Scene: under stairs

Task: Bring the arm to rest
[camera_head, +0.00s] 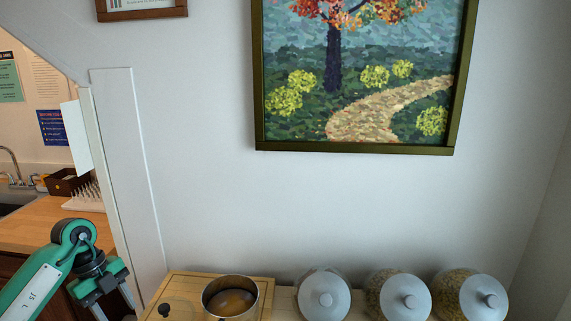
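My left arm comes in from the lower left, green and black. My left gripper (113,308) points down at the bottom edge, left of a wooden cabinet top. Its two grey fingers stand apart with nothing seen between them. The fingertips are at or past the picture's edge. My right arm and gripper are not in view.
A metal pot (230,297) stands on a wooden board (180,287). Right of it are three lidded jars (324,294), (405,300), (484,299). A wall edge (130,170) rises behind my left gripper. A counter (50,235) lies beyond.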

